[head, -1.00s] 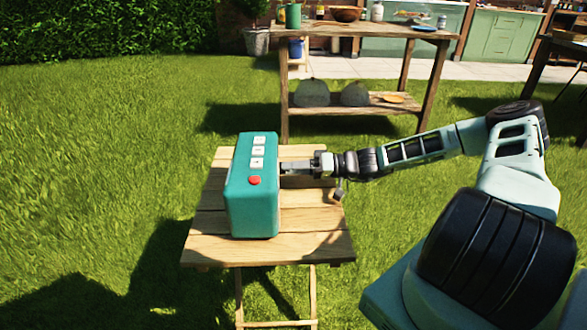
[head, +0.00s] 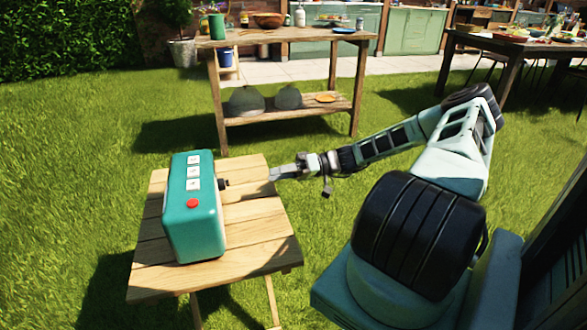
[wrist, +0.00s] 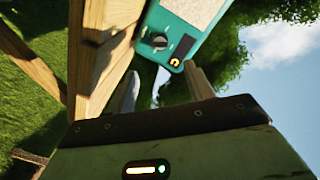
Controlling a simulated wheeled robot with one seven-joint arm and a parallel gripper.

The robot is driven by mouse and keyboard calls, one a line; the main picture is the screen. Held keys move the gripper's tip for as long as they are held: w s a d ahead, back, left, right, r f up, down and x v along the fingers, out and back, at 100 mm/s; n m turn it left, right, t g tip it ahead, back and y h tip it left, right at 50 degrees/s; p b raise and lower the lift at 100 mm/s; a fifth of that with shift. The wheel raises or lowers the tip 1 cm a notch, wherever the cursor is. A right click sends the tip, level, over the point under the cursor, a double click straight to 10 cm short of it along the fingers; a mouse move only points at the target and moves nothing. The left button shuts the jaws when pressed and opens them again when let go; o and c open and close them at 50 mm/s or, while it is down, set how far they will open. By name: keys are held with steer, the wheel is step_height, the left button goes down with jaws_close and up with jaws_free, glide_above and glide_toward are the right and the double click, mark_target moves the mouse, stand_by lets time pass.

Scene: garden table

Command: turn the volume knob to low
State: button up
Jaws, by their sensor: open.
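A teal radio-like box (head: 195,225) stands upright on a small slatted wooden table (head: 255,245). Its top has white buttons and a red button (head: 193,203). A dark knob (head: 223,184) sticks out of its right side. In the wrist view the knob (wrist: 160,43) shows on the teal face, with a pale panel above it and a small dark display (wrist: 181,52) with an orange mark beside it. My gripper (head: 274,174) is open and empty, to the right of the knob and apart from it. In the wrist view its fingers (wrist: 165,85) point towards the box.
A wooden bench (head: 290,36) with pots and bottles stands behind on the grass. A laid dining table (head: 530,46) is at the back right. The small table is clear in front of and to the right of the box.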

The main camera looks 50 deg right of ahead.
steer(key=shift+v, duration=2.2)
steer(key=m+g+y+p, duration=0.15)
steer(key=m+p, duration=0.45)
steer(key=m, duration=2.4)
glide_toward(224, 184)
steer(key=x, duration=0.5)
steer(key=w+f+x, duration=0.1)
steer(key=x, duration=0.1)
steer(key=shift+w, duration=0.25)
